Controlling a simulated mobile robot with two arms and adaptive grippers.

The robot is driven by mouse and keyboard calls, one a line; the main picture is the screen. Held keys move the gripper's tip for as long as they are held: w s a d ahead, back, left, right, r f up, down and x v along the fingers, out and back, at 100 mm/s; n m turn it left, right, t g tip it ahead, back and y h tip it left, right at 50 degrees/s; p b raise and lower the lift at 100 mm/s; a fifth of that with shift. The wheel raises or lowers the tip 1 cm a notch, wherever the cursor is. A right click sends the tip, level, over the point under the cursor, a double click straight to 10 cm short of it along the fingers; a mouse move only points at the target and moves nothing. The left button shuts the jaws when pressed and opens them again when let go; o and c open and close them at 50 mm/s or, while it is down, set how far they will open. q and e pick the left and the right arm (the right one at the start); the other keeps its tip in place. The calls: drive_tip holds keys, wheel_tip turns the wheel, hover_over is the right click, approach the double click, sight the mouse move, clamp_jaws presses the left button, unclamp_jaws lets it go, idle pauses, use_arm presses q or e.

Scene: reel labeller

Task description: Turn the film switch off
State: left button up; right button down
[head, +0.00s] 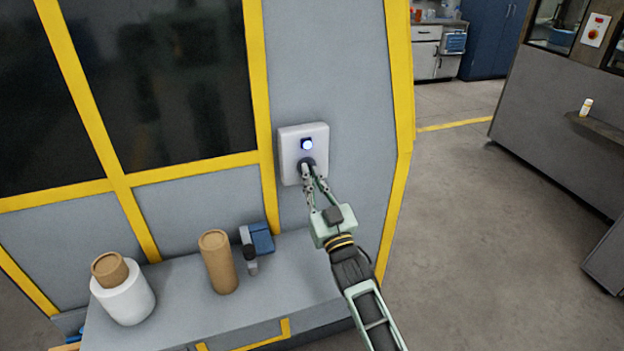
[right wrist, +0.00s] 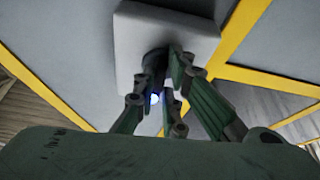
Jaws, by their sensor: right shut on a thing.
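The film switch is a dark rotary knob (head: 306,163) on a white box (head: 291,143) fixed to the grey machine panel. A blue-white lamp (head: 307,144) glows above the knob, and it also shows in the right wrist view (right wrist: 155,98). My right gripper (head: 313,171) is at the box with its fingers shut on the knob. In the right wrist view the fingers (right wrist: 163,75) close around the dark knob (right wrist: 152,62), hiding part of it. I cannot tell which way the knob is turned. My left gripper is not in view.
A grey ledge (head: 180,292) below the switch holds a brown cylinder (head: 219,262), a white roll (head: 127,300) with a brown core, and a small blue device (head: 262,239). Yellow frame bars (head: 258,90) border the panel. The floor to the right is open.

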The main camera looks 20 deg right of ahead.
drive_tip(key=n+y, duration=0.1)
drive_tip(key=n, duration=0.1)
drive_tip(key=n+y, duration=0.1)
drive_tip(key=n, duration=0.1)
drive_tip(key=n+g+y, duration=0.1)
drive_tip(key=n, duration=0.1)
drive_tip(key=shift+d+r+p, duration=0.15)
drive_tip(key=shift+d+p, duration=0.1)
drive_tip(key=shift+p, duration=0.1)
drive_tip(key=n+g+y+p, duration=0.1)
drive_tip(key=n, duration=0.2)
drive_tip(key=n+y+p, duration=0.1)
drive_tip(key=n, duration=0.2)
drive_tip(key=shift+d+r+g+y, duration=0.2)
drive_tip(key=shift+g+y, duration=0.1)
drive_tip(key=shift+g, duration=0.1)
drive_tip(key=n+g+p, duration=0.1)
drive_tip(key=n+p, duration=0.2)
drive_tip(key=n, duration=0.1)
drive_tip(key=n+g+p, duration=0.2)
drive_tip(key=n+p, duration=0.1)
drive_tip(key=n, duration=0.2)
drive_tip(key=shift+d+r, duration=0.1)
drive_tip(key=shift+r, duration=0.1)
drive_tip(key=c, duration=1.8)
unclamp_jaws()
